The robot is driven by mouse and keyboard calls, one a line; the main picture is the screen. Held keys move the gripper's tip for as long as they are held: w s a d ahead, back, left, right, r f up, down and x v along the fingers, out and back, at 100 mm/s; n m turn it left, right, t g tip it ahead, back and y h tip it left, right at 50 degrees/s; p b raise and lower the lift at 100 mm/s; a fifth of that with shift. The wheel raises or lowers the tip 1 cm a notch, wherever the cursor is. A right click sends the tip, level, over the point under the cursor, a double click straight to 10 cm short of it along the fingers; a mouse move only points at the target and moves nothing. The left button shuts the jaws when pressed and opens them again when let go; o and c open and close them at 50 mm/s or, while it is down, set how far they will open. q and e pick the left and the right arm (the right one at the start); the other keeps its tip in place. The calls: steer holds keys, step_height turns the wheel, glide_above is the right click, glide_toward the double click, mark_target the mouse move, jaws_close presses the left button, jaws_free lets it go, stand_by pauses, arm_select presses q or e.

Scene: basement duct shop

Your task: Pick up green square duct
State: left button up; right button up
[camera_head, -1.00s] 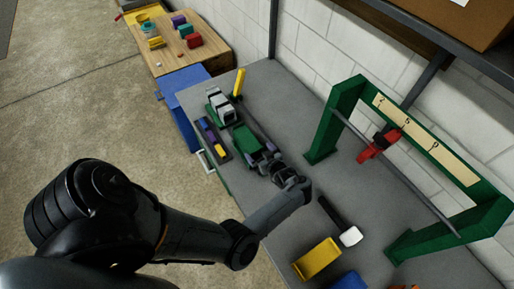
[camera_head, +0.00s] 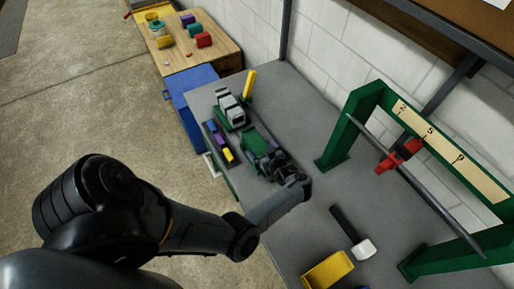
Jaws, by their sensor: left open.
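The green square duct (camera_head: 254,140) lies on the grey bench, left of its middle in the head view. My left gripper (camera_head: 266,160) is open at the duct's near end, with its fingers over or beside it. The fingers and wrist hide part of the duct, and I cannot tell whether they touch it. My right gripper is out of view.
A grey-and-green machine (camera_head: 231,109) and a yellow upright block (camera_head: 249,85) stand beyond the duct. A dark tray (camera_head: 211,133) with coloured pieces lies left of it. A hammer (camera_head: 352,234), yellow block (camera_head: 327,270) and green frame (camera_head: 336,145) stand nearer or to the right.

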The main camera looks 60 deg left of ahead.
arm_select(q)
steer(key=c, duration=1.1)
steer(key=shift+r, duration=0.2)
